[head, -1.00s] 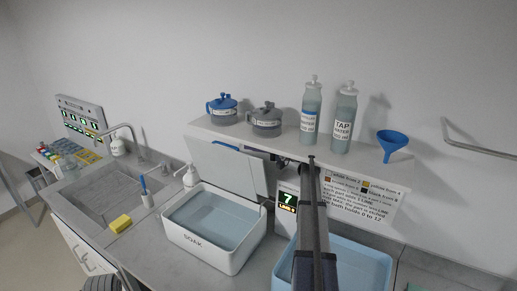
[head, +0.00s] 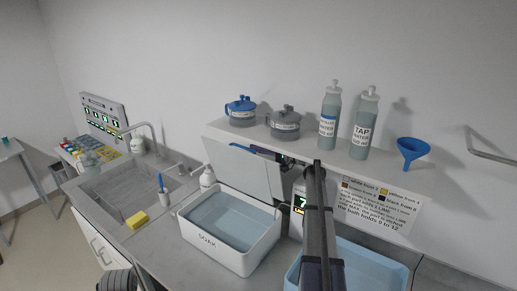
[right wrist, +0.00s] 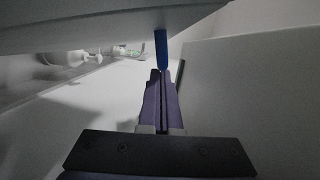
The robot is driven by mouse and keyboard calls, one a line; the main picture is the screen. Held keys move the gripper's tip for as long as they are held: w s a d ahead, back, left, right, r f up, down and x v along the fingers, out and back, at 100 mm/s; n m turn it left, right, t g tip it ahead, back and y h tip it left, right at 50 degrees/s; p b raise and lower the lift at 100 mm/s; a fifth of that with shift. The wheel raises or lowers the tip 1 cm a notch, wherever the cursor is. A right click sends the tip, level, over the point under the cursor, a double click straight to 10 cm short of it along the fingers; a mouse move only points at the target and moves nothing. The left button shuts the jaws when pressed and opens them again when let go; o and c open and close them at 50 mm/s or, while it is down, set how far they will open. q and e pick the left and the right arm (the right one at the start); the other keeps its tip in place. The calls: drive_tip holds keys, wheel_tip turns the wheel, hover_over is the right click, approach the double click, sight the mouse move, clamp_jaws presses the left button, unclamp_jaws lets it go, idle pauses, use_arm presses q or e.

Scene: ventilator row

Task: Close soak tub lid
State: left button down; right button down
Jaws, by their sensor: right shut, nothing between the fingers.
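The white soak tub (head: 215,249) stands on the counter with bluish liquid inside, its top uncovered. Its pale lid (head: 243,172) stands raised along the tub's back edge, below the wall shelf. A blue handle (head: 237,147) is at the lid's top edge; in the right wrist view a blue piece (right wrist: 161,48) lies just ahead of my fingertips. My right gripper (head: 258,152) is shut and empty at the lid's upper right edge, partly hidden. The right wrist view shows the closed purple fingers (right wrist: 162,78); whether they touch the blue piece I cannot tell.
The shelf (head: 305,146) just above the lid carries jugs (head: 284,124) and bottles (head: 329,118), leaving little room. A blue bath (head: 360,268) stands right; a sink (head: 122,190) and yellow sponge (head: 137,219) are left.

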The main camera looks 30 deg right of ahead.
drive_tip(key=s+a+f+n+h+b, duration=0.1)
drive_tip(key=s+a+f+n+b, duration=0.15)
drive_tip(key=a, duration=0.45)
drive_tip(key=s+a+f+n+h+b, duration=0.1)
drive_tip(key=s+a+f+n, duration=0.3)
drive_tip(key=a, duration=0.4)
drive_tip(key=s+a+f+n+b, duration=0.1)
drive_tip(key=a+f+n+b, duration=0.1)
drive_tip(key=a+f+b, duration=0.2)
drive_tip(key=s+a+f+n+h+b, duration=0.1)
drive_tip(key=s+a+f+n+b, duration=0.1)
drive_tip(key=f+b, duration=0.5)
wheel_tip(320, 180, down, 2)
drive_tip(key=shift+a+f+n+g+b, duration=0.2)
drive_tip(key=shift+a+n+g+b, duration=0.25)
drive_tip(key=shift+a, duration=0.45)
drive_tip(key=shift+s, duration=0.15)
drive_tip(key=shift+s+a, duration=0.1)
